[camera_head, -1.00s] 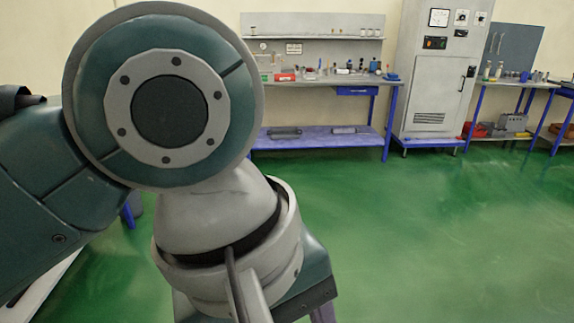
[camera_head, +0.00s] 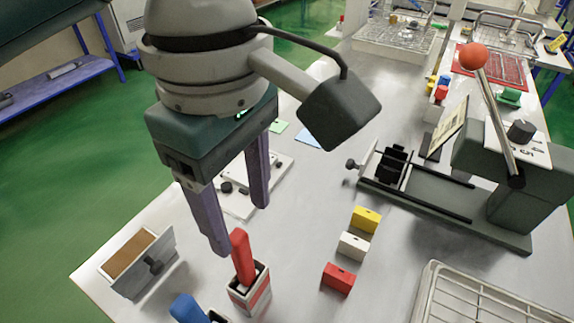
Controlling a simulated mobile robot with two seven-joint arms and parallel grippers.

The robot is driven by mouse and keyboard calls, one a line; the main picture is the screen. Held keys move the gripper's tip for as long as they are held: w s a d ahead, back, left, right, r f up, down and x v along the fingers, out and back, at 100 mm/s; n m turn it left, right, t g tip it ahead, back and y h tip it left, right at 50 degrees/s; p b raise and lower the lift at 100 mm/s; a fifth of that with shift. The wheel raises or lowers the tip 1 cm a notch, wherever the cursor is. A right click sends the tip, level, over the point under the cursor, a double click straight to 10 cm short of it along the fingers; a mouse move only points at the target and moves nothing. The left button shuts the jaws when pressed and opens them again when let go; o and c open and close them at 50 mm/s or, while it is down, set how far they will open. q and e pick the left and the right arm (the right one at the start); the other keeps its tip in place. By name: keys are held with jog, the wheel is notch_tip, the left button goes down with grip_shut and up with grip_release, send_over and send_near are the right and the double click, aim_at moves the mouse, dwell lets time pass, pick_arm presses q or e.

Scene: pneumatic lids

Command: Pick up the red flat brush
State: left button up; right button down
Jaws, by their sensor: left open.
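A red handle (camera_head: 242,254), which looks like the red flat brush, stands upright in a small red-and-white holder (camera_head: 252,292) near the front of the grey table. Its lower end is hidden inside the holder. My left gripper (camera_head: 240,228) is open, its two purple fingers pointing down. In the picture its fingertips are just above and around the top of the red handle; I cannot tell whether they touch it. Nothing shows held between the fingers. My right gripper is not in view.
A blue handle (camera_head: 188,309) stands close by at left. A small box with a brown top (camera_head: 130,252) lies further left. Yellow (camera_head: 365,219), white (camera_head: 353,245) and red (camera_head: 338,278) blocks stand at right.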

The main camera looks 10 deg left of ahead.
aim_at(240, 252)
pick_arm(q)
notch_tip(240, 252, down, 2)
jog(key=shift+a+f, duration=0.1)
jog(key=shift+f, duration=0.05)
jog(key=f, duration=0.4)
jog(key=shift+s+a+f, duration=0.15)
jog(key=shift+a+f, duration=0.1)
jog(key=shift+a, duration=0.1)
jog(key=shift+f, duration=0.5)
grip_shut()
